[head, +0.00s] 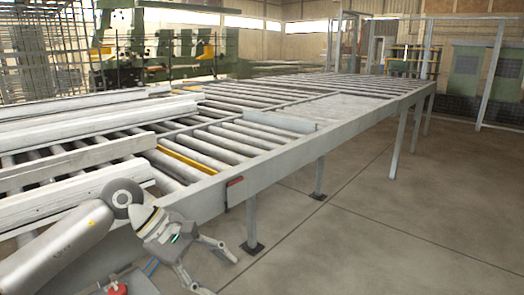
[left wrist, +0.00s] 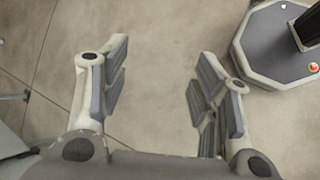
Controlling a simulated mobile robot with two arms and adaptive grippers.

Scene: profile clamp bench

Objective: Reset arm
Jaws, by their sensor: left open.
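My left arm comes in from the lower left in the head view. My left gripper (head: 218,272) hangs beside the front edge of the roller bench, over the floor, with its two fingers spread. In the left wrist view the gripper (left wrist: 160,82) is open and empty, with bare concrete floor between its fingers. My right gripper is in neither view.
The roller bench (head: 345,128) runs from the near left to the back right. Long pale profiles (head: 75,150) lie on its left part. A red part (head: 235,181) sits on the near edge of its frame. The floor (head: 370,225) at right is clear.

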